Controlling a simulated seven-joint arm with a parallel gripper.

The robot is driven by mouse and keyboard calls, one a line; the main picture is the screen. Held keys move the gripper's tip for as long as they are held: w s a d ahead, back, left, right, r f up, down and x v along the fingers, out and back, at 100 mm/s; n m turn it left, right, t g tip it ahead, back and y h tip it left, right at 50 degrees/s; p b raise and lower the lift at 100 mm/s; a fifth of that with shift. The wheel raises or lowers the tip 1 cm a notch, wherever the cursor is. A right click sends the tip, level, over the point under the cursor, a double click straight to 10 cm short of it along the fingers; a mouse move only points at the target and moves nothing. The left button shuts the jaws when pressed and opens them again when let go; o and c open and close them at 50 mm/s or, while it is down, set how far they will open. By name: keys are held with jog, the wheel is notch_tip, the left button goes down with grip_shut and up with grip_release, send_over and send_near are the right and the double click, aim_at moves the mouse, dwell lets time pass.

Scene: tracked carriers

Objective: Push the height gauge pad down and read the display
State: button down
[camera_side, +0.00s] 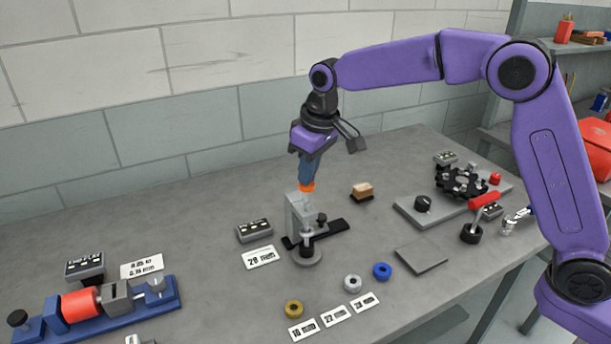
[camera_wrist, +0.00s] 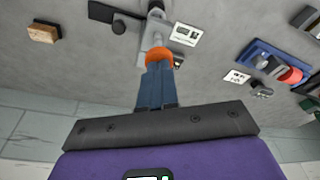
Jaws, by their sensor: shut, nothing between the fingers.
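The height gauge (camera_side: 294,215) is a grey upright frame on a dark base plate, with a round grey foot in front, at the middle of the bench. In the wrist view the gauge (camera_wrist: 146,42) is partly hidden by my fingertips. The pad cannot be made out clearly behind them. A small grey display box (camera_side: 254,230) stands left of the gauge; its reading is too small to read. My gripper (camera_side: 307,187) is shut and empty, blue fingers with orange tips pointing down at the gauge's top. I cannot tell whether they touch it. The tips also show in the wrist view (camera_wrist: 158,58).
A "20 mm" card (camera_side: 261,257) lies by the display box. Brass (camera_side: 294,309), silver (camera_side: 352,283) and blue (camera_side: 382,271) rings lie in front with cards. A brown-topped block (camera_side: 362,191) sits behind right. A blue fixture (camera_side: 110,307) is left; a grey plate fixture (camera_side: 430,211) is right.

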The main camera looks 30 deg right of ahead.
jog(key=shift+f, duration=1.95)
dwell(2.5)
jog(key=shift+r, duration=0.15)
jog(key=shift+r, duration=4.3)
jog(key=shift+s, duration=0.1)
jog(key=shift+s, duration=0.4)
jog(key=s+d+f+n, duration=0.2)
jog(key=s+d, duration=0.5)
jog(key=s, duration=0.5)
jog(key=s+d+f+n+g, duration=0.1)
jog(key=s+d, duration=0.5)
jog(key=s, duration=0.6)
jog(key=s+d+f+n, duration=0.3)
jog(key=s+d+f, duration=0.2)
jog(key=s, duration=0.8)
jog(key=d, duration=0.2)
jog(key=shift+d+f+n+g+h, duration=0.2)
jog(key=shift+d+n+g+h, duration=0.1)
jog(key=shift+g, duration=0.1)
